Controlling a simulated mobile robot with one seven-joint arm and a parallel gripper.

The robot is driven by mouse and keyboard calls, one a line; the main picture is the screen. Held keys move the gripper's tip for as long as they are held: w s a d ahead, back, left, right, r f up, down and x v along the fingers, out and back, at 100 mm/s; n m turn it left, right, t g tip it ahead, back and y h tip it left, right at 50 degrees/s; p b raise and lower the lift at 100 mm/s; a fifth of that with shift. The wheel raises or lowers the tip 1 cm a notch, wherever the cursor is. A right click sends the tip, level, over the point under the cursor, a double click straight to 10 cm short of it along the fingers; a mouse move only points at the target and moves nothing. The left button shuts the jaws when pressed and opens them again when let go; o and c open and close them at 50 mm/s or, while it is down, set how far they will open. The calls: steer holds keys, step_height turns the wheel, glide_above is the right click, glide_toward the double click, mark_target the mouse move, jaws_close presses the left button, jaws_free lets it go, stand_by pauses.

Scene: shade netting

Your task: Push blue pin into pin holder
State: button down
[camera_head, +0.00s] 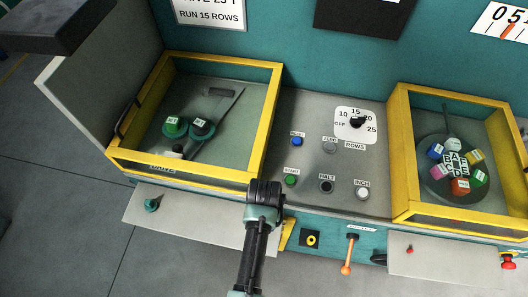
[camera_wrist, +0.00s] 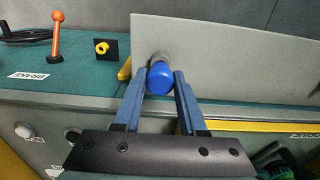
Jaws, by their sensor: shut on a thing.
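The blue pin (camera_wrist: 160,80) shows as a round blue cap on a grey body in the wrist view. It is between the two fingertips of my gripper (camera_wrist: 165,76), which is shut on it. The grey body points away from the camera, at the edge of a pale grey flap panel (camera_wrist: 225,52). In the head view my gripper (camera_head: 265,197) is over the front edge of the console, and it and my arm hide the pin. I cannot make out the pin holder for certain, nor whether the pin's far end touches or enters anything.
A yellow bracket (camera_head: 287,235), a yellow-ringed switch (camera_head: 311,240) and an orange-handled lever (camera_head: 348,257) are right of my gripper. Yellow-framed bays stand left (camera_head: 272,115) and right (camera_head: 403,155). The left flap (camera_head: 190,222) carries a teal knob (camera_head: 151,205). Buttons lie between the bays.

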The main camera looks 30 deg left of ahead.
steer(key=shift+f, duration=0.3)
steer(key=shift+f+b, duration=0.5)
steer(key=shift+c, duration=1.9)
jaws_free()
step_height(320, 180, up, 13)
steer(key=b, duration=0.1)
